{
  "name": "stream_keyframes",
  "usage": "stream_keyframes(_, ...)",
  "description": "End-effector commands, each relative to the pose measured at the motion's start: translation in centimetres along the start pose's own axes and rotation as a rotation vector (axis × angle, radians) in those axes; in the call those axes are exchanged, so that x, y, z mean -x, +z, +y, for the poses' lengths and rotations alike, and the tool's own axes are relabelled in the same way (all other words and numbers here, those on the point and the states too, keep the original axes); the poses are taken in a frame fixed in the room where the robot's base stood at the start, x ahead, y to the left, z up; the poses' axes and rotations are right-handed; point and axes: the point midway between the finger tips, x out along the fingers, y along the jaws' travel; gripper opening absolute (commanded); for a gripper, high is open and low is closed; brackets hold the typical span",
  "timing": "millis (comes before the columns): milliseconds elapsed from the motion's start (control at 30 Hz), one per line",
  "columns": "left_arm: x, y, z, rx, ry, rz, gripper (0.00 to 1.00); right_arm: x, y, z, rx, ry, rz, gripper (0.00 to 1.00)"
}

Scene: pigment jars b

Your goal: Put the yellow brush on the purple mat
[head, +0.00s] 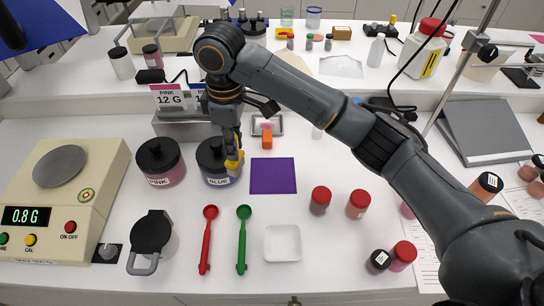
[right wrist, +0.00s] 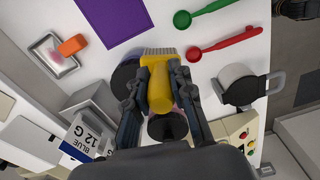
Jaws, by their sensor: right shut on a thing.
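The yellow brush (head: 234,162) is between the fingers of my right gripper (head: 233,150), which is shut on it. In the right wrist view the brush (right wrist: 160,88) shows its yellow body and pale bristles between the fingers (right wrist: 160,80). In the head view the brush is in front of the blue-labelled jar (head: 214,163) and left of the purple mat (head: 273,176). I cannot tell whether it touches the jar. The flat mat is bare; it also shows in the right wrist view (right wrist: 110,18).
The pink-labelled jar (head: 161,162) stands left of the blue-labelled one. A red spoon (head: 207,240), a green spoon (head: 243,240) and a white dish (head: 282,243) lie nearer. An orange block (head: 267,139) is behind the mat. Red-lidded jars (head: 320,200) stand to the right.

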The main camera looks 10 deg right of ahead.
Motion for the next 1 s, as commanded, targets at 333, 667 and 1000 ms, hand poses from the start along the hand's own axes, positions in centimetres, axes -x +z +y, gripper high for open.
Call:
stream_keyframes(333, 2.0, -0.1, -0.1, -0.004, 0.000, 0.000, 0.44, -4.7, 5.8, 5.5, -0.004, -0.003, -0.005, 0.00)
stream_keyframes(667, 2.7, -2.1, -0.3, -0.004, -0.003, 0.029, 0.44, -7.8, 7.4, 7.3, -0.003, -0.001, -0.001, 0.00)
stream_keyframes(1000, 4.5, -0.9, -0.1, -0.003, 0.000, 0.009, 0.44, -11.4, 7.7, 7.7, 0.000, 0.001, 0.000, 0.00)
